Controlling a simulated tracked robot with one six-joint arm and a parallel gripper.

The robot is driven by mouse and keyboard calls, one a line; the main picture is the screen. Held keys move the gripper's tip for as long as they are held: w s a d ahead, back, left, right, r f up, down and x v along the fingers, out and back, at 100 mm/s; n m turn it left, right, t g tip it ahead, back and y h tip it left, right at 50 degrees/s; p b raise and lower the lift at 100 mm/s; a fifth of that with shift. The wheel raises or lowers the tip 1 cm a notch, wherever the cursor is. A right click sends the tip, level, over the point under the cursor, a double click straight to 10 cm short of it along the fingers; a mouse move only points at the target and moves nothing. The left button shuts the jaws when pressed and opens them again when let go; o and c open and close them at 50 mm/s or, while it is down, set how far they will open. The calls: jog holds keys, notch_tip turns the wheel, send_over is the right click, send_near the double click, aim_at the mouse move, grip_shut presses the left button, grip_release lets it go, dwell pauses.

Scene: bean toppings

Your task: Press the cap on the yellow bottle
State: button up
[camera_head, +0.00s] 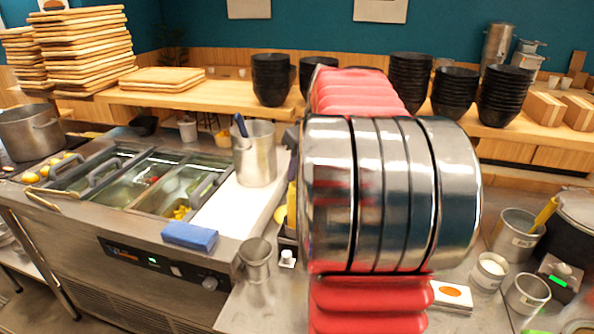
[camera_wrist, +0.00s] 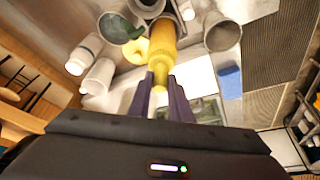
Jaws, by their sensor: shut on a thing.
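The yellow bottle (camera_wrist: 162,45) is in the upper middle of the wrist view. My gripper (camera_wrist: 161,82) has its two dark purple fingers on either side of the bottle's narrow near end and is shut on it. Whether a separate cap sits there is too small to tell. In the head view my own red and chrome arm hides the gripper and most of the area around it. Only a yellow sliver shows beside the arm there.
A steel pot (camera_head: 255,155) and a steel cup (camera_head: 256,262) stand left of my arm. A blue block (camera_head: 190,236) lies on the counter's front edge and also shows in the wrist view (camera_wrist: 230,82). Black bowl stacks (camera_head: 270,80) line the back shelf. Steel containers (camera_head: 527,293) stand right.

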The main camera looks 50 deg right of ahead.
jog(key=shift+f, duration=0.1)
jog(key=o, duration=0.8)
jog(key=shift+o, duration=0.3)
jog(key=o, duration=0.4)
jog(key=shift+w, duration=0.1)
jog(key=shift+r, duration=3.25)
jog(key=shift+c, duration=0.2)
grip_shut()
